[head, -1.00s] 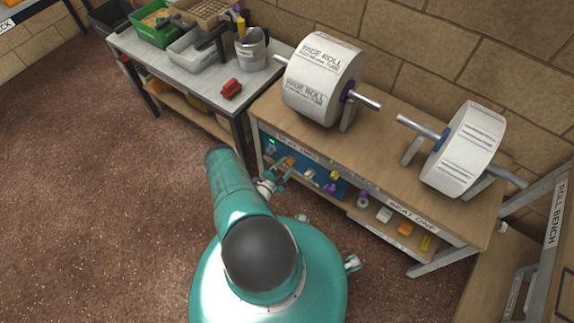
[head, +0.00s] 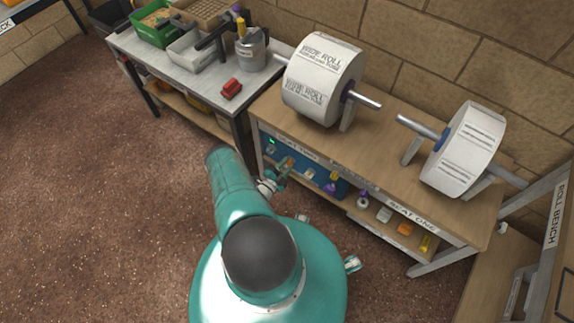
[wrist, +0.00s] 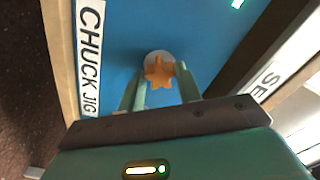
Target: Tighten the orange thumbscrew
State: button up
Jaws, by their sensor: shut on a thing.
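The orange thumbscrew (wrist: 158,72) shows in the wrist view as a lobed knob on a pale round base, against a blue panel (wrist: 115,35). My gripper (wrist: 161,82) has its two greenish fingers on either side of the knob and is shut on it. In the head view the thumbscrew (head: 290,162) is a small orange spot at the left of the blue panel under the roll bench, with my gripper (head: 284,168) at it. How deep the screw sits cannot be told.
A label reading "CHUCK JIG" (wrist: 90,55) runs along the panel's left side. The bench top (head: 375,150) above carries two large paper rolls (head: 322,80). Several small parts lie on the shelf to the right. A grey table (head: 215,85) stands at left, and the floor left is clear.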

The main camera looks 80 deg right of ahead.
aim_at(287, 164)
jog(key=m, duration=0.6)
jog(key=shift+m, duration=0.3)
jog(key=m, duration=0.6)
jog(key=o, duration=0.9)
jog(key=shift+o, duration=0.2)
jog(key=shift+v, duration=2)
